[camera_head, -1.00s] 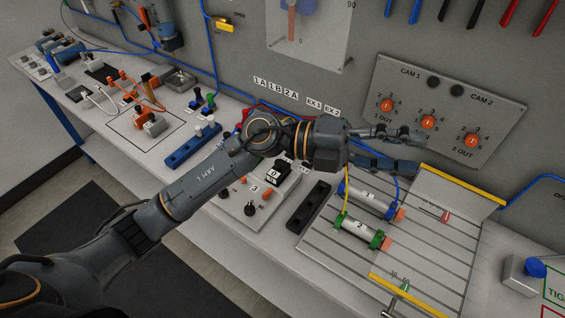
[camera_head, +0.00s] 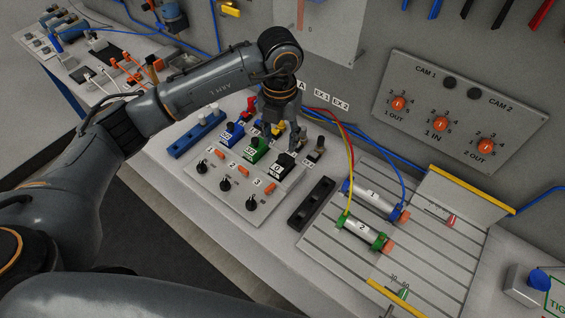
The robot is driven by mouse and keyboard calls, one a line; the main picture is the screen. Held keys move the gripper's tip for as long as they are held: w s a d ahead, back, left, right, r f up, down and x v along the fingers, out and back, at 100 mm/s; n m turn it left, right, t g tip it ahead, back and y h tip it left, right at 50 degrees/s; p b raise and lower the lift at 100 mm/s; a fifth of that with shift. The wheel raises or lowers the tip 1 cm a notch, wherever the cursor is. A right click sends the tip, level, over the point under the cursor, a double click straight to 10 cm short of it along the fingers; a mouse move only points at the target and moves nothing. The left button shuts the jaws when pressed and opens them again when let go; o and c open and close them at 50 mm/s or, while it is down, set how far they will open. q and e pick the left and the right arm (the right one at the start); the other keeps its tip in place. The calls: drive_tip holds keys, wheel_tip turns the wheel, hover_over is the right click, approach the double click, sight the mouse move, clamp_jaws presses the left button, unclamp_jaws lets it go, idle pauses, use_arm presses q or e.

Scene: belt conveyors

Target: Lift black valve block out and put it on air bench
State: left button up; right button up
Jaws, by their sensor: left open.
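The black valve block (camera_head: 281,167) stands on the light control panel (camera_head: 227,197), at the right end of a row with a green block (camera_head: 256,150) and a blue block (camera_head: 232,133). My left gripper (camera_head: 284,141) is open and points down just behind and above the black block, with its fingers apart and nothing seen between them. I cannot tell whether a finger touches the block. The grooved bench plate (camera_head: 428,232) lies to the right and carries cylinders 1 (camera_head: 373,199) and 2 (camera_head: 362,233). My right gripper is not in view.
A black slotted rail (camera_head: 311,203) lies between panel and plate. A blue rail (camera_head: 197,137) is left of the panel. Red, yellow and blue hoses run behind the blocks to the cylinders. Yellow bars (camera_head: 471,189) edge the plate. The plate's right side is mostly clear.

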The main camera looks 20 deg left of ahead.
sight(283, 156)
use_arm(q)
wheel_tip(283, 156, down, 2)
drive_tip(key=shift+w+d+f+p, duration=0.1)
drive_tip(key=shift+f+p, duration=0.4)
drive_tip(key=shift+p, duration=0.15)
drive_tip(key=f, duration=0.1)
drive_tip(key=f+p, duration=0.1)
drive_tip(key=f, duration=0.1)
drive_tip(key=shift+w+d+f+p, duration=0.1)
drive_tip(key=shift+w+f+p, duration=0.15)
drive_tip(key=shift+f+p, duration=0.15)
drive_tip(key=shift+f, duration=0.4)
drive_tip(key=shift+c, duration=0.2)
clamp_jaws()
